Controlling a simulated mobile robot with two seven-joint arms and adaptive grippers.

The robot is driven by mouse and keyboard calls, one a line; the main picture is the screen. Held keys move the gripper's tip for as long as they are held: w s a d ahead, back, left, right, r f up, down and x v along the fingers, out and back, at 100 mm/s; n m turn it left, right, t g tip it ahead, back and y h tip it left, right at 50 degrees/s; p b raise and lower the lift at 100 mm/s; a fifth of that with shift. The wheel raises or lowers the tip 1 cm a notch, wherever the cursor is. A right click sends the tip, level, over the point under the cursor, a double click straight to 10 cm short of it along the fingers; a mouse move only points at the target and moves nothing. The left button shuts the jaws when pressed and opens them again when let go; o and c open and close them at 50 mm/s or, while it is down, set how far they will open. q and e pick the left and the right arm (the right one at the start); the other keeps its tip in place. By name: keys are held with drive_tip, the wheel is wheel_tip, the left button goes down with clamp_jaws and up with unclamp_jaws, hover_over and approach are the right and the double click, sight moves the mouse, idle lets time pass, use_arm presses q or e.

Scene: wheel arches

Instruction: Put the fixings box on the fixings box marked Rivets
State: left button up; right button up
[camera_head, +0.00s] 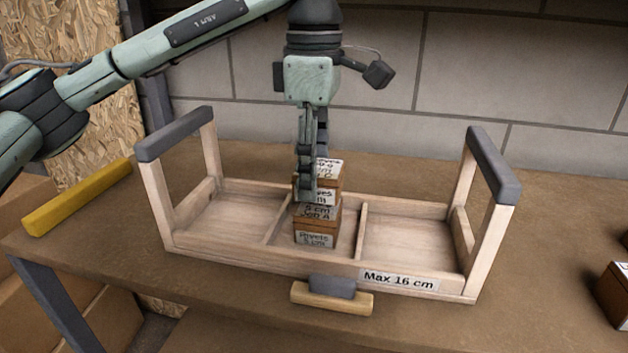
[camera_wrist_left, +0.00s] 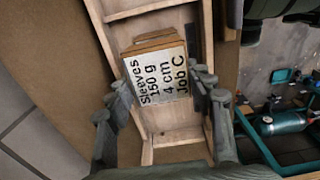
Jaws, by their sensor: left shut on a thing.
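The held fixings box (camera_head: 323,196) is a small wooden box. Its top label reads "Sleeves 150 g 4 cm Job C" in the left wrist view (camera_wrist_left: 158,78). My left gripper (camera_head: 308,190) points down and is shut on it, a finger on each side. The fingers partly hide the held box. I cannot tell whether the two boxes touch. My right gripper is not in view.
The carrier has grey-topped handles at both ends (camera_head: 176,134) (camera_head: 494,165) and a "Max 16 cm" label (camera_head: 398,279). Its side compartments look empty. A yellow bar (camera_head: 78,197) lies left, a small wooden piece (camera_head: 332,297) in front, another box (camera_head: 614,292) at the right edge.

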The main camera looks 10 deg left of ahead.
use_arm(q)
drive_tip(key=shift+f, duration=1.15)
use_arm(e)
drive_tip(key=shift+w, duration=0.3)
use_arm(q)
drive_tip(key=shift+f, duration=0.1)
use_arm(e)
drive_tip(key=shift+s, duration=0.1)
use_arm(q)
drive_tip(key=o, duration=1.2)
drive_tip(key=shift+o, duration=0.2)
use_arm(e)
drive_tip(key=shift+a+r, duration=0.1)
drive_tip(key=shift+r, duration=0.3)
